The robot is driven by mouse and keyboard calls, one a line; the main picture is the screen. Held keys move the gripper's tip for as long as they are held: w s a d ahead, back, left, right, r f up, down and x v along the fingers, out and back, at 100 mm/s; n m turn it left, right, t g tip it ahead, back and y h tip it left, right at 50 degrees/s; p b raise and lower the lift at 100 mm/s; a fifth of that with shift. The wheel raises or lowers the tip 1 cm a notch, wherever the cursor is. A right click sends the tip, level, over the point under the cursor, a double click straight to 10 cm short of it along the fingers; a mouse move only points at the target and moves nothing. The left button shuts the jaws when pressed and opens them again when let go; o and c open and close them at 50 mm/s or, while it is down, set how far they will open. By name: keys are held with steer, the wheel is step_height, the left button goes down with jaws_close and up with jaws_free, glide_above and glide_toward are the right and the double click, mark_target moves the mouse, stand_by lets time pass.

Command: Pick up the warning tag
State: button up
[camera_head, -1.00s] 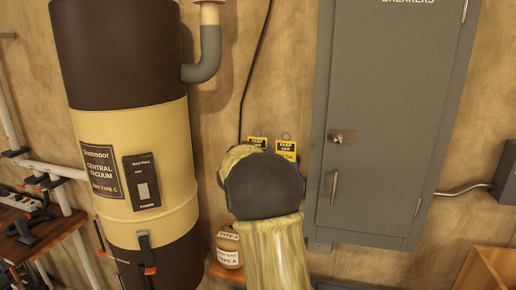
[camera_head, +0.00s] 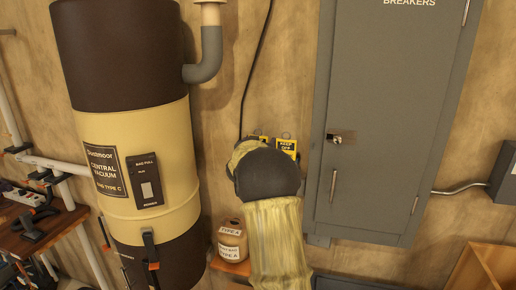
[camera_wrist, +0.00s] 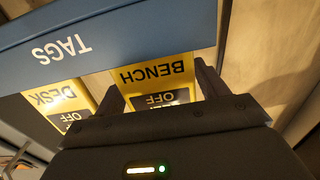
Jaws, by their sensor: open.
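Two yellow-and-black warning tags show in the wrist view, upside down, under a blue strip lettered TAGS (camera_wrist: 75,42). The BENCH tag (camera_wrist: 150,75) lies between the fingertips of my gripper (camera_wrist: 157,82), which is open. The DESK tag (camera_wrist: 55,98) is to its left, outside the fingers. I cannot tell whether either finger touches the BENCH tag. In the head view, two tags lettered KEEP OFF, the left one (camera_head: 262,138) and the right one (camera_head: 287,145), show above my arm, partly covered. My gripper is hidden there behind my arm.
A grey breaker cabinet (camera_head: 375,130) is close right of the tags. A brown and cream central vacuum (camera_head: 150,115) stands to the left. A jar labelled TYPE A (camera_head: 231,243) sits on a small shelf below. A cluttered bench (camera_head: 40,232) is at far left.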

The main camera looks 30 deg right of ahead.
steer(key=shift+c, duration=0.2)
steer(key=c, duration=0.8)
steer(key=shift+o, duration=0.2)
step_height(320, 180, up, 10)
stand_by(0.4)
